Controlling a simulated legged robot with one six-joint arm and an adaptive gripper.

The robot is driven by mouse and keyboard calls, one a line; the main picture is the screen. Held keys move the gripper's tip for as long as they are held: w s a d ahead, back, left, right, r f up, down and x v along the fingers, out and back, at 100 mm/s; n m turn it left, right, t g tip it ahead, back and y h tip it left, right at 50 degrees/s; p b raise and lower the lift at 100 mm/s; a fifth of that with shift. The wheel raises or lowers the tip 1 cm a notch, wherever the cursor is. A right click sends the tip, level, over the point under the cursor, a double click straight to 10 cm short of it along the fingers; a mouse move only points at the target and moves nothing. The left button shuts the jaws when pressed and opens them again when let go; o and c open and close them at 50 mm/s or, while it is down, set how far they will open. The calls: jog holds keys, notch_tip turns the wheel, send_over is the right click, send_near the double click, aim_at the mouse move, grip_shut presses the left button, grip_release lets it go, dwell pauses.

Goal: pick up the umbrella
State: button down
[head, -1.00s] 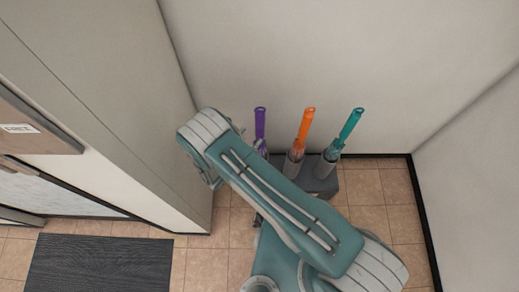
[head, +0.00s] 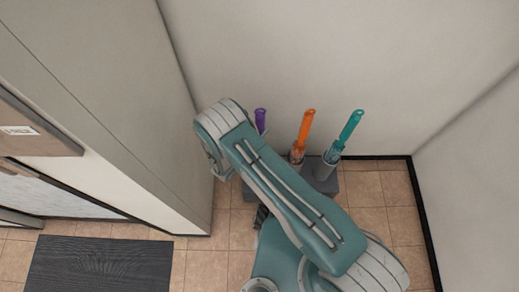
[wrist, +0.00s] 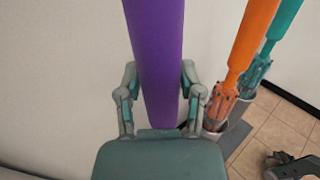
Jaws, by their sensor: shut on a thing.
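The purple umbrella (head: 260,119) shows its upper part at the left of a row of three in the head view. Much of it is hidden behind my arm. In the wrist view the purple umbrella (wrist: 157,55) runs from the top edge down between the two fingers of my gripper (wrist: 160,82). The fingers are shut on it, one on each side. An orange umbrella (head: 305,130) and a teal umbrella (head: 348,133) stand to the right, tilted, in holders.
The grey umbrella stand (head: 328,184) sits on the tiled floor against the back wall (head: 400,60). A cabinet side (head: 130,120) rises close to the left of my arm. A dark mat (head: 98,265) lies at lower left. Tiled floor is clear at right.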

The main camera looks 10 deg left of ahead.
notch_tip(320, 180, up, 27)
jog(key=shift+f, duration=0.15)
dwell(1.1)
